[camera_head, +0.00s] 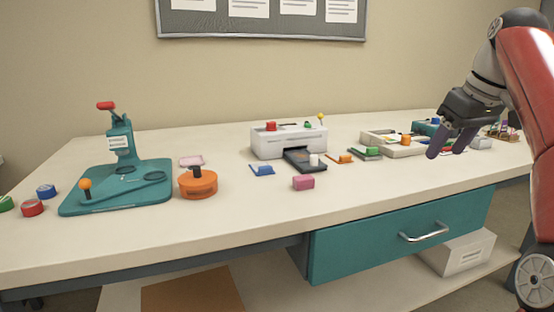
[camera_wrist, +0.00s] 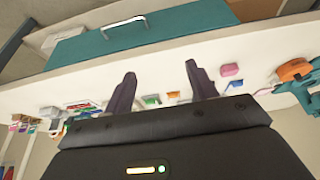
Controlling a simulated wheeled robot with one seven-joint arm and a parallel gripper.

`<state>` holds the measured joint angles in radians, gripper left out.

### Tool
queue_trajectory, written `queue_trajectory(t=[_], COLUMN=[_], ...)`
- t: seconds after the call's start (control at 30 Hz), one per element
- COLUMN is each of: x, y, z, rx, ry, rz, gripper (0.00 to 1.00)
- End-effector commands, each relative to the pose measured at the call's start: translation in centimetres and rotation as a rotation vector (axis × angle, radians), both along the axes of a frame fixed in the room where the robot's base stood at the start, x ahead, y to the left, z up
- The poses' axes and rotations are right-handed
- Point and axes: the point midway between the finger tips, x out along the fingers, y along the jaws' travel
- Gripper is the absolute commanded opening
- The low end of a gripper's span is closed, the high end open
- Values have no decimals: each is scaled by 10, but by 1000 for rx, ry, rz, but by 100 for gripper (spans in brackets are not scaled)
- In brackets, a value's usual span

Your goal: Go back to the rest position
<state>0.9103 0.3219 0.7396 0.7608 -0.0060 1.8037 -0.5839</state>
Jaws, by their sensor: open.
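My gripper (camera_head: 452,141) is at the right in the head view, above the right part of the table. Its two dark fingers point down and are spread apart with nothing between them. In the wrist view my gripper (camera_wrist: 165,85) also shows open and empty, with the table and small coloured items beyond the fingers. My red and grey arm comes in from the right edge of the head view.
A white laminator (camera_head: 288,142) stands mid-table, with a teal press (camera_head: 120,165) and an orange round tool (camera_head: 198,183) at left. A cream tray (camera_head: 393,146) lies near my gripper. A teal drawer (camera_head: 380,240) is under the tabletop. The table's front strip is clear.

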Motion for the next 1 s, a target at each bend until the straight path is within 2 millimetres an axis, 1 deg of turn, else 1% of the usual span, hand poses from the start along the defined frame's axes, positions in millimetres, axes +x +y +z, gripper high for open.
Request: queue_trajectory(t=[0.03, 0.27, 0.43, 0.57, 0.67, 0.77, 0.8, 0.87, 0.9, 0.97, 1.0], x=[1, 3, 2, -5, -14, -31, -41, -59, -72, -92, -106], y=[8, 38, 66, 92, 113, 136, 144, 155, 160, 166, 168], z=[-2, -11, -22, -34, -47, -65, -75, -90, -102, -119, -132], rx=[-9, -45, -81, -114, -142, -170, -179, -189, -192, -189, -181], ry=[6, 26, 40, 50, 53, 47, 41, 28, 18, 0, -11], rz=[3, -9, -24, -43, -64, -96, -113, -142, -162, -192, -211], gripper=[57, 57, 57, 57, 57, 57, 57, 57, 57, 57, 57])
